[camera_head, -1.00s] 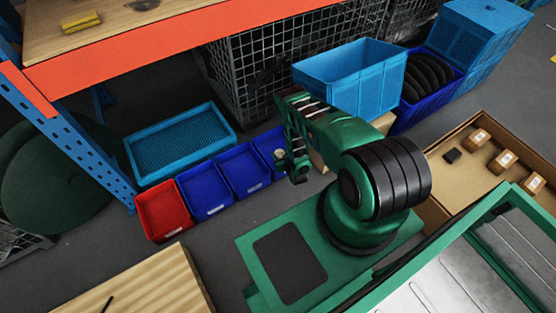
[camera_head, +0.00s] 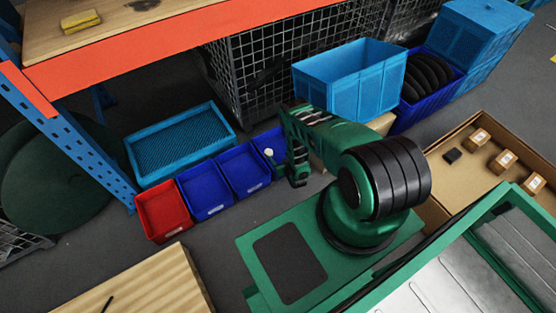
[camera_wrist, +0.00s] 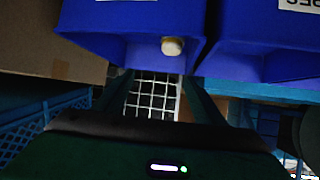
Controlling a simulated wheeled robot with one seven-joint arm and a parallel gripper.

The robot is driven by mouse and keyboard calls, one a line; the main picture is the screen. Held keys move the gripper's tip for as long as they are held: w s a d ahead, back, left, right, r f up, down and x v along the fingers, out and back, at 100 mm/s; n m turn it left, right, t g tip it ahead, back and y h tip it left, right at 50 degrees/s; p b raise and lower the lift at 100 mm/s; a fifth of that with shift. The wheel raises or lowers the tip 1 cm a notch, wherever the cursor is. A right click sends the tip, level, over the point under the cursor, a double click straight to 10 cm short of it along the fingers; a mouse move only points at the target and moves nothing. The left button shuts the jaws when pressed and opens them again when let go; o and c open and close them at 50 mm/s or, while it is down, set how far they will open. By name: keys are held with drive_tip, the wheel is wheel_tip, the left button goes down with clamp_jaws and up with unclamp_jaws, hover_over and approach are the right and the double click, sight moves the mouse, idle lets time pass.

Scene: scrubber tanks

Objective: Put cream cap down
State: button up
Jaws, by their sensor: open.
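The cream cap (camera_head: 268,152) is a small pale knob at the rightmost blue bin (camera_head: 262,143) of the row in the head view. In the wrist view the cap (camera_wrist: 173,46) shows against the blue bin (camera_wrist: 125,20), near its edge. I cannot tell whether it rests on the bin floor. My gripper (camera_wrist: 160,95) is open and empty, with its two dark fingers spread below the cap in the wrist view and a gap between them and it. In the head view the end of my green arm is just right of the cap; the fingertips are not clear.
Two more blue bins (camera_head: 205,190) and a red bin (camera_head: 163,211) continue the row leftward. A light-blue crate (camera_head: 180,143) lies behind them. A tall blue crate (camera_head: 348,80) and a wire cage (camera_head: 265,75) stand behind my arm. Grey floor is clear before the bins.

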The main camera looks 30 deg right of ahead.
drive_tip(key=v, duration=1.2)
